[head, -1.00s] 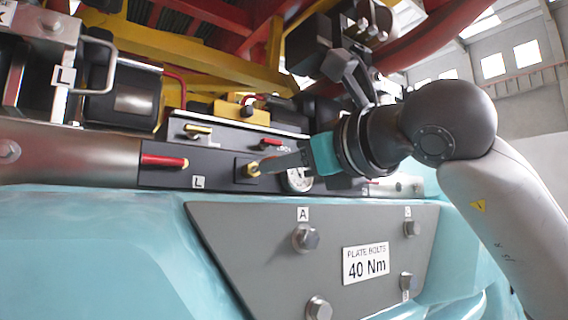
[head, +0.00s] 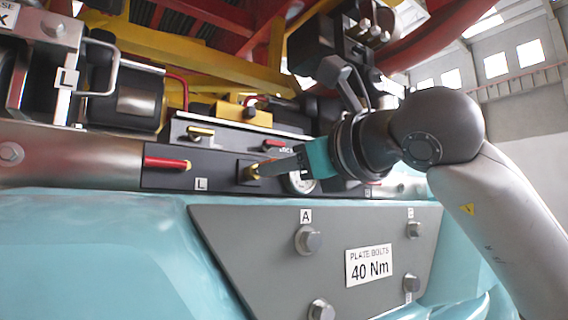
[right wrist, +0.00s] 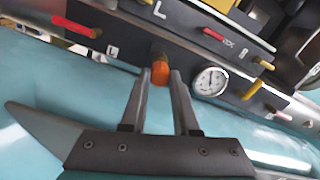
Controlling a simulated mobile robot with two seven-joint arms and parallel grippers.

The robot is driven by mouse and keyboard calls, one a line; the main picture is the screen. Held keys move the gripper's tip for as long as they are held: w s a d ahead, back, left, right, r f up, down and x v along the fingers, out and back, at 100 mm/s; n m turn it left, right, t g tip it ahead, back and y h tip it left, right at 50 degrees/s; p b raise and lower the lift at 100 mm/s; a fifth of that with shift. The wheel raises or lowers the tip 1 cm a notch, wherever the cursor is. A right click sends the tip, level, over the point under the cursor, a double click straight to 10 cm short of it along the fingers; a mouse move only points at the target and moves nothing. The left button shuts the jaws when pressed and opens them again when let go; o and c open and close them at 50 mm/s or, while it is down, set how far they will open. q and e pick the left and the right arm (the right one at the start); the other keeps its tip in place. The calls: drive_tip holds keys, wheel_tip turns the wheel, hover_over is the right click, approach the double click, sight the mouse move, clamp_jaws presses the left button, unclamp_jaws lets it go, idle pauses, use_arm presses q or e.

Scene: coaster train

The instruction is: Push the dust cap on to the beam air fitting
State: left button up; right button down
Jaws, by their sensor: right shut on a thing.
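The beam air fitting (head: 250,173) is a brass piece on a dark square mount in the beam's black panel, right of the L label. My right gripper (head: 262,169) reaches in from the right with its fingertips at the fitting. In the right wrist view the fingers (right wrist: 160,76) are shut on the orange dust cap (right wrist: 160,73). The cap lies in front of the fitting and hides most of it; I cannot tell how far it is on. In the head view the fingers hide the cap. My left gripper is not in view.
A round gauge (right wrist: 211,81) sits just right of the fingers. The grey bolted plate (head: 230,220) and teal body (head: 100,250) lie below.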

drive_tip(key=shift+p+x, duration=0.3)
drive_tip(key=shift+x, duration=0.7)
drive_tip(key=c, duration=0.6)
unclamp_jaws()
